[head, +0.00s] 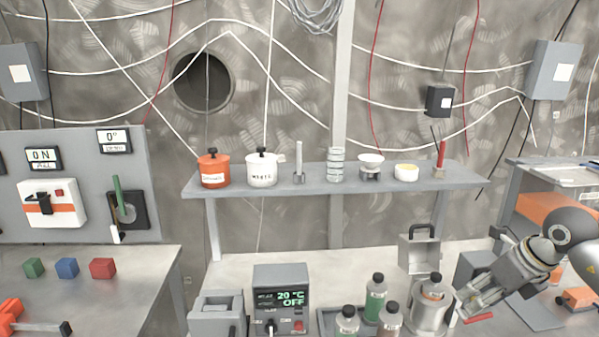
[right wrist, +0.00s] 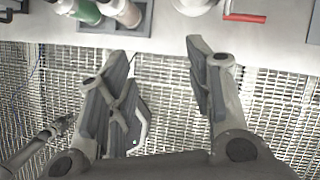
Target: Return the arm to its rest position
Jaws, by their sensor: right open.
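My right arm comes in from the right in the head view, with its gripper (head: 470,298) low over the right part of the bench, near a steel pot (head: 430,306) and a red handle. In the right wrist view the gripper (right wrist: 155,58) has its two fingers wide apart with nothing between them. Grating shows behind the fingers, and the bench edge lies beyond their tips. My left gripper does not show in the head view.
Several capped bottles (head: 375,299) stand in a tray beside the pot. A grey heater unit (head: 281,300) reads 20 °C OFF. A shelf (head: 330,187) holds pots and small vessels. A side bench with orange items (head: 548,207) is at right. Grating (right wrist: 165,85) lies before the bench.

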